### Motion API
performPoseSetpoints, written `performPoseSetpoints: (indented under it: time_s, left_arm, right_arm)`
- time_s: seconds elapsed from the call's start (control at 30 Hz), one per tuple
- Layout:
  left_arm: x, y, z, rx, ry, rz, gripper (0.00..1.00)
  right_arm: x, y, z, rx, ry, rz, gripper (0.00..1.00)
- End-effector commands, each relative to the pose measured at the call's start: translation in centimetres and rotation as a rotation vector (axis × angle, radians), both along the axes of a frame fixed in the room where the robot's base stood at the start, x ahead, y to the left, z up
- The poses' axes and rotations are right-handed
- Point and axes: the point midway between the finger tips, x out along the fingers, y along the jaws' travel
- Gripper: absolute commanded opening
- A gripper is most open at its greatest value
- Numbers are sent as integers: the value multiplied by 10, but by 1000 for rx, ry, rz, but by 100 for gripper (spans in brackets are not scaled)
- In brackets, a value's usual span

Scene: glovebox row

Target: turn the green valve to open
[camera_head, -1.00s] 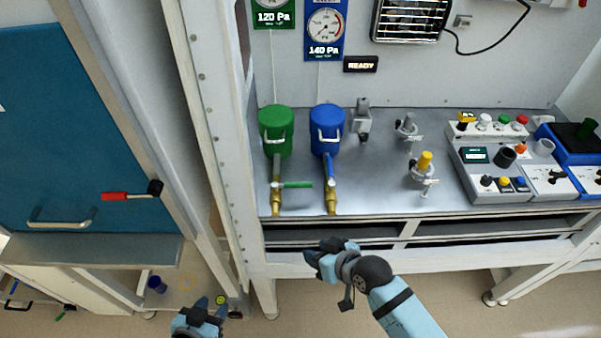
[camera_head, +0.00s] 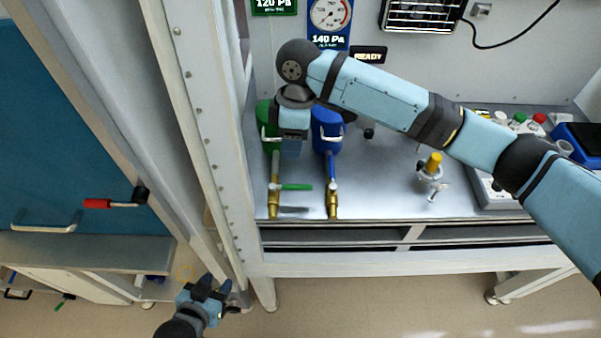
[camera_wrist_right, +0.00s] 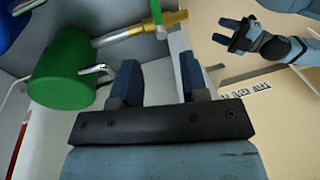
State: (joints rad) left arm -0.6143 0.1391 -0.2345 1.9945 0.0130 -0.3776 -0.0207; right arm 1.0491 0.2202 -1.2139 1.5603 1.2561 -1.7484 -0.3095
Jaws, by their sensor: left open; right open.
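The green valve's handle (camera_head: 296,187) is a thin green lever lying crosswise to its brass pipe (camera_head: 275,200), below the green canister (camera_head: 268,118). In the right wrist view the lever (camera_wrist_right: 157,14) shows at the top edge, beyond my fingers. My right gripper (camera_head: 291,150) points down over the bench in front of the green and blue canisters, apart from the lever. Its two dark fingers (camera_wrist_right: 158,78) are spread with nothing between them. My left gripper (camera_head: 214,288) is open and empty, low beside the bench frame, far from the valve.
The blue canister (camera_head: 327,132) with a blue lever (camera_head: 332,168) in line with its pipe stands close right of the green one. A yellow-topped fitting (camera_head: 432,165) stands further right. A white upright post (camera_head: 197,120) borders the bench at left. The front bench top is mostly clear.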

Motion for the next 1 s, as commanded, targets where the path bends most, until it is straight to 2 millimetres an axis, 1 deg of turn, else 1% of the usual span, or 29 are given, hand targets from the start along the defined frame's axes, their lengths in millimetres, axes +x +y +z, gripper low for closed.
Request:
performPoseSetpoints:
  time_s: [0.03, 0.1, 0.2, 0.27, 0.37, 0.43, 0.6, 0.8, 0.9, 1.0]
  left_arm:
    - [0, 0, 0, 0, 0, 0, 43]
    - [0, 0, 0, 0, 0, 0, 43]
    - [0, 0, 0, 0, 0, 0, 43]
    - [0, 0, 1, 0, 0, 0, 43]
    - [0, 0, 2, 0, 0, 0, 43]
    - [0, 0, 4, 0, 0, 0, 43]
    - [0, 0, 7, 0, 1, -1, 43]
    - [0, 0, 11, 0, 1, -1, 43]
    - [0, 0, 12, 0, 1, -1, 43]
    - [0, 0, 13, 0, 2, -1, 43]
  right_arm:
    - [4, -5, 8, -33, 0, 14, 41]
    - [7, -10, 15, -65, 6, 28, 41]
    - [7, -13, 17, -84, 13, 36, 41]
    - [6, -13, 13, -87, 14, 38, 41]
    - [3, -13, 1, -87, 16, 38, 41]
    - [1, -13, -11, -87, 15, 37, 41]
    - [-7, -13, -48, -88, 15, 36, 41]
    - [-14, -13, -86, -85, 14, 37, 41]
    - [-17, -13, -100, -84, 13, 36, 41]
    - [-19, -12, -109, -83, 13, 36, 41]
